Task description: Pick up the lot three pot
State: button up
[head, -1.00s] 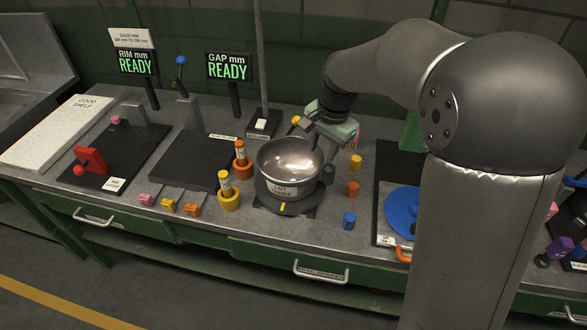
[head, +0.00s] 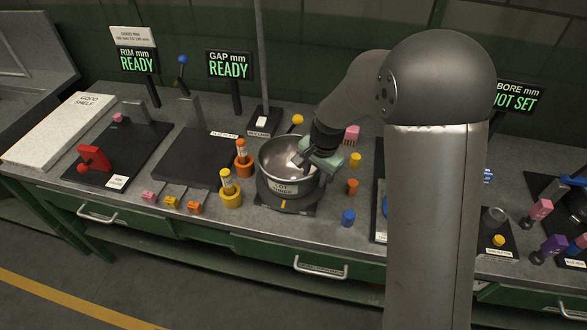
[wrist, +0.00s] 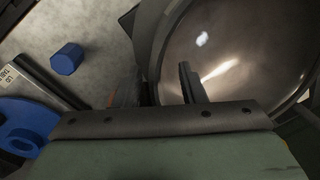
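The lot three pot (head: 278,160) is a shiny metal bowl with a "LOT THREE" label, upright on a dark round stand (head: 272,203). My gripper (head: 304,160) is down at the pot's right rim. In the wrist view, my gripper (wrist: 158,85) is open, with one finger over the inside of the pot (wrist: 250,45) and the other outside its wall. The rim passes between the fingers, with a gap showing. The fingertips' exact depth is hard to tell.
A dark plate (head: 190,158) lies further left. My arm hides part of the right bench.

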grip_shut()
jog(key=shift+r, duration=0.1)
dwell(1.2)
